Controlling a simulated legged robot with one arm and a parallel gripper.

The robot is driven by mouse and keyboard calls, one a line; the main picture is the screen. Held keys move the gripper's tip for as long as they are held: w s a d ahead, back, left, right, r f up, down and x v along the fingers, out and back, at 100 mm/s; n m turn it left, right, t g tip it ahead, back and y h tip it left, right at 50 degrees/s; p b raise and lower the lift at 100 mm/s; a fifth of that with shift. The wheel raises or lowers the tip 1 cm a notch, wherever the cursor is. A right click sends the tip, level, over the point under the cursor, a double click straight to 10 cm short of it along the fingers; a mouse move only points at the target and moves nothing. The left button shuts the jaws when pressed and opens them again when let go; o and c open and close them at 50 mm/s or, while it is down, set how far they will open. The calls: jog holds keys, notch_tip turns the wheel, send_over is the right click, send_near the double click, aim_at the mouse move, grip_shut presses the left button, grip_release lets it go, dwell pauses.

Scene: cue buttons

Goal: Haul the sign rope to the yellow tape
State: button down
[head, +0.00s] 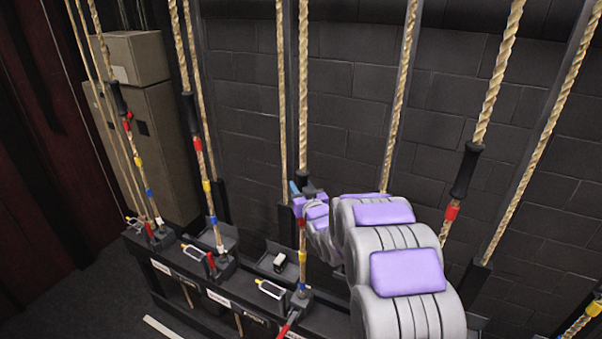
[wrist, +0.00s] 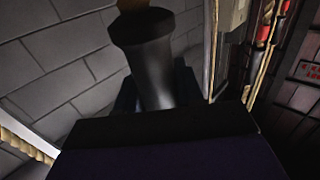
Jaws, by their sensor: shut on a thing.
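My gripper (head: 307,196) is shut on the black grip (head: 303,179) of a tan rope (head: 303,90) near the middle of the head view. In the wrist view the black grip (wrist: 150,60) stands upright between the jaws. Below my gripper this rope has red tape, yellow tape (head: 302,256) and blue tape (head: 301,287). The black grip is above the red and yellow tape. A red lever (head: 288,327) is at the rope's foot. The labels on the rail are too small to read, so I cannot tell which rope is marked sign.
Other taped ropes with black grips stand left (head: 190,110) and right (head: 466,170). A black rail (head: 190,292) with levers and labels runs along the bottom. A brick wall (head: 350,100) is behind, and beige boxes (head: 165,150) stand at the left.

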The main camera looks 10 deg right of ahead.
notch_tip(320, 180, down, 16)
jog(key=b, duration=0.4)
jog(key=shift+f, duration=0.1)
jog(key=c, duration=0.8)
grip_release()
jog(key=shift+s, duration=0.1)
jog(key=p, duration=1.1)
send_near(301, 226)
jog(key=s+d+f, duration=0.2)
jog(key=s+f, duration=0.1)
jog(key=s, duration=0.1)
jog(key=shift+s+a, duration=0.15)
jog(key=shift+a, duration=0.1)
